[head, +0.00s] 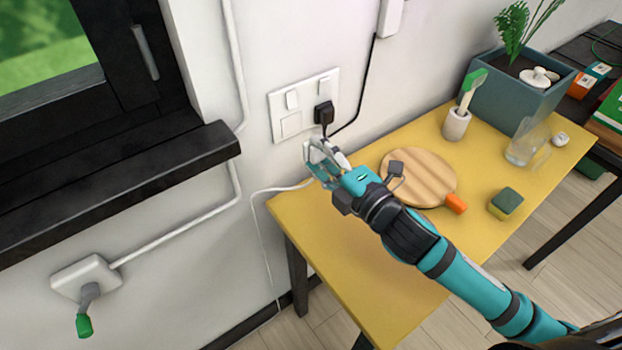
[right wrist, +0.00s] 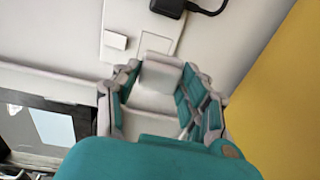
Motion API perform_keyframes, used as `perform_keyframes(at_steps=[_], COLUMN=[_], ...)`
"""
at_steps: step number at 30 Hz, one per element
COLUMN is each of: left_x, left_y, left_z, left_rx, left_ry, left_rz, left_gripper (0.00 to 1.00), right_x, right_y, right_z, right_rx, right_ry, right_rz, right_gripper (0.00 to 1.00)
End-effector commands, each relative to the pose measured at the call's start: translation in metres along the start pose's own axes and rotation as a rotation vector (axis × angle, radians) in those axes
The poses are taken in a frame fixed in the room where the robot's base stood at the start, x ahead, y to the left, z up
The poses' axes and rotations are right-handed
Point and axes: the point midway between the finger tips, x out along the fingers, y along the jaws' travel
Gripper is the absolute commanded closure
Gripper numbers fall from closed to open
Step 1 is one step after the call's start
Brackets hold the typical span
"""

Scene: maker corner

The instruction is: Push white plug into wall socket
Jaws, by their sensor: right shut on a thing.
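The wall socket (head: 276,106) is a white plate with rocker switches and two outlet places. A black plug (head: 324,113) fills the right one; the lower-left one (head: 291,124) is bare. The plate also shows in the right wrist view (right wrist: 117,18). My right gripper (head: 314,154) is just below the plate in the head view, shut on the white plug (right wrist: 158,76). The plug sits between the fingers, facing the bare outlet; fingers mostly hide it in the head view. I cannot tell how small the gap to the outlet is. My left gripper is not in view.
A white cord (head: 255,215) hangs from near the gripper beside the yellow table (head: 345,270). A dark window sill (head: 120,190) juts out at left. A round board (head: 425,172), cup (head: 457,124), glass (head: 525,145), sponge (head: 506,203) and planter (head: 510,95) occupy the table.

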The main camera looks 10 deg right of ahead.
Motion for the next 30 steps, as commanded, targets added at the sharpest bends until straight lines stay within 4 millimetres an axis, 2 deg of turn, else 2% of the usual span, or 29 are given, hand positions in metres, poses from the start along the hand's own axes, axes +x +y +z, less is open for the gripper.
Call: perform_keyframes(at_steps=[2, 17, 30], left_x=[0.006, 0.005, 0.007], left_y=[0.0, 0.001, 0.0], left_z=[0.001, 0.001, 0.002], left_rx=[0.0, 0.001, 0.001], left_ry=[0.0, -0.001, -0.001], left_rz=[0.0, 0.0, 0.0], left_gripper=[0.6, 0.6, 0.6], right_x=[-0.003, 0.0, 0.037], right_y=[0.001, 0.006, 0.007], right_z=[0.003, 0.004, 0.005], right_rx=[0.004, 0.004, 0.004], right_ry=[-0.001, 0.0, -0.001], right_rz=[0.031, 0.048, 0.047], right_gripper=[0.85, 0.85, 0.85])
